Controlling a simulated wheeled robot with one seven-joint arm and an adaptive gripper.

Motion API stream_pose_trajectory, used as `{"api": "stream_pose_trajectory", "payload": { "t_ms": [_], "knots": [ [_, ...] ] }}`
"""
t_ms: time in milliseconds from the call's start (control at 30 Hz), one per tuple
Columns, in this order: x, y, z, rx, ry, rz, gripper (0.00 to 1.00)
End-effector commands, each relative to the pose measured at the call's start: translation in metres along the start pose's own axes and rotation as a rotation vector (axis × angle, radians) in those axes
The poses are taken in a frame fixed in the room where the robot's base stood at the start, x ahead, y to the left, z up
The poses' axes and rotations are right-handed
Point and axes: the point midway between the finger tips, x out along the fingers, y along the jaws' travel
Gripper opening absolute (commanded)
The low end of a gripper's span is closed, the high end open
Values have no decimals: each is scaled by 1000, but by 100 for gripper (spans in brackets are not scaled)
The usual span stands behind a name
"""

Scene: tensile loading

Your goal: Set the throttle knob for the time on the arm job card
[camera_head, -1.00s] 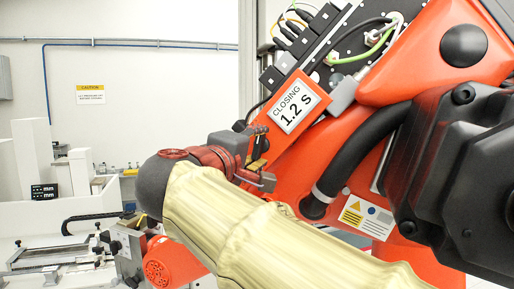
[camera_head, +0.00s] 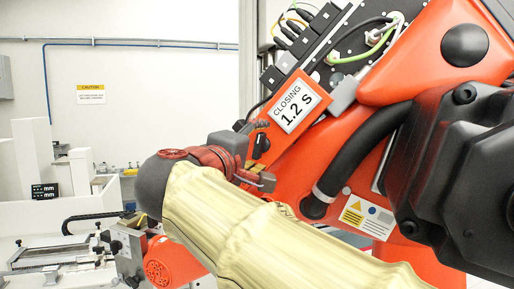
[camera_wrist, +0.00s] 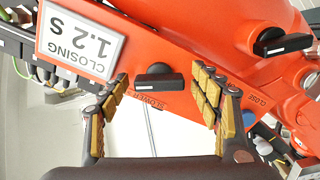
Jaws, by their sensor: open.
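The arm job card (camera_head: 296,106) on the orange arm reads "CLOSING 1.2 S". It shows upside down in the wrist view (camera_wrist: 80,43). A black knob (camera_wrist: 158,83) with a bar handle sits on the orange surface beside the card.
A second black knob (camera_wrist: 283,43) is to the right in the wrist view, with a "CLOSE" label (camera_wrist: 256,99) below it. A thick black hose (camera_head: 365,145) and cables are close by on the orange arm. A white bench (camera_head: 60,245) with equipment stands at left.

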Motion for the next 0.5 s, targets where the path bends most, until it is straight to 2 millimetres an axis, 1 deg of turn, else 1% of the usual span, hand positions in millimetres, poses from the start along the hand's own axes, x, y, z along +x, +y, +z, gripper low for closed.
{"api": "stream_pose_trajectory", "payload": {
  "t_ms": [67, 167, 500],
  "knots": [
    [-6, 0, 0, 0, 2, 0, 64],
    [-19, 0, -1, 0, 4, -1, 64],
    [-85, -1, -2, 0, 6, -1, 64]
  ]
}}
